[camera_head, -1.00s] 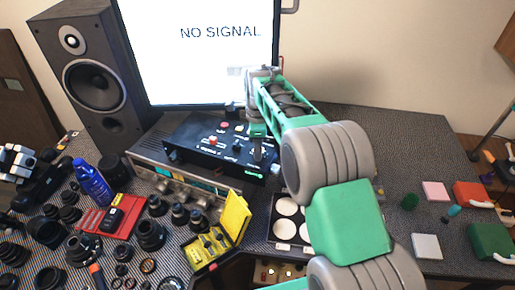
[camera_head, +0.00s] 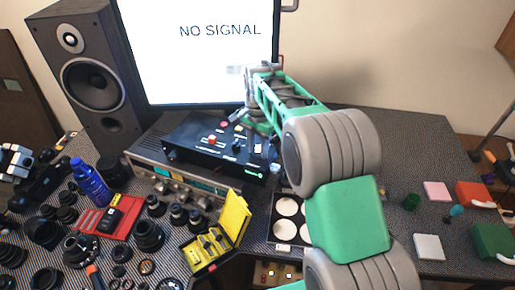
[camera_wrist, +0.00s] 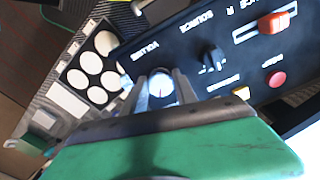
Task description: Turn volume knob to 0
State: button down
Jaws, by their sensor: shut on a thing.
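The black control box (camera_head: 190,150) lies on top of the silver receiver, below the monitor. In the wrist view its panel (camera_wrist: 190,50) shows a "VOLUME" label beside a round, pale grey knob, the volume knob (camera_wrist: 161,88), with a thin dark pointer line. My gripper (camera_wrist: 161,78) has one finger on each side of this knob and is shut on it. In the head view my gripper is over the right part of the box, and its fingertips are hard to make out there. A dark source selector (camera_wrist: 212,57) sits beside the volume knob.
The panel also holds a red slider (camera_wrist: 272,22), a red button (camera_wrist: 277,79) and a yellow button (camera_wrist: 241,91) close to my fingers. A tray with white discs (camera_head: 286,207) lies right of the box. The monitor (camera_head: 200,50) stands behind. The left side is crowded with lenses.

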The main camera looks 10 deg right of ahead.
aim_at(259, 148)
jog(key=n, duration=0.5)
jog(key=shift+d, duration=0.1)
jog(key=n, duration=0.6)
jog(key=shift+r+n, duration=0.1)
jog(key=shift+n, duration=0.3)
jog(key=n, duration=0.6)
jog(key=shift+d, duration=0.15)
jog(key=n, duration=0.6)
jog(key=shift+w, duration=0.15)
jog(key=c, duration=1)
grip_release()
jog(key=shift+b, duration=0.3)
jog(key=shift+o, duration=0.2)
notch_tip(259, 148, up, 8)
jog(key=shift+f+b, duration=0.1)
jog(key=shift+b, duration=0.4)
